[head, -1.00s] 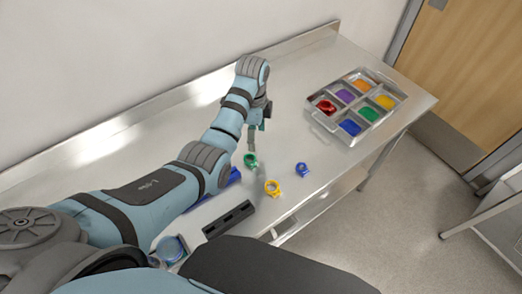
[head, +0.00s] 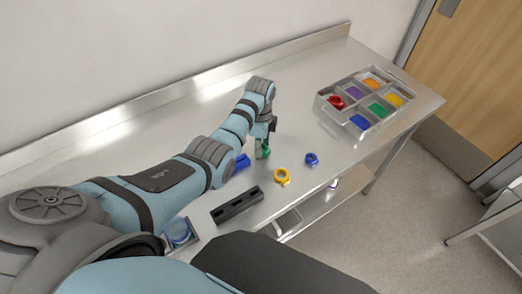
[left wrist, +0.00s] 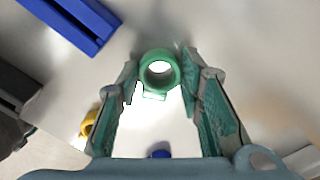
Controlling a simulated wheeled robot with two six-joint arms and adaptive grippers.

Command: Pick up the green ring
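The green ring (head: 266,153) lies on the metal table under my left gripper (head: 263,145). In the left wrist view the green ring (left wrist: 146,79) sits between the tips of my left gripper's fingers (left wrist: 160,78). The fingers stand apart on either side, with narrow gaps to the ring, so the gripper looks open around it. In the head view the gripper partly hides the ring. My right gripper is in neither view.
A yellow ring (head: 282,177) and a blue ring (head: 311,160) lie nearby on the table. A black slotted block (head: 237,205) and a blue block (head: 241,163) are near my arm. A tray (head: 352,131) with coloured compartments, a red ring (head: 336,102) in one, stands at the far right.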

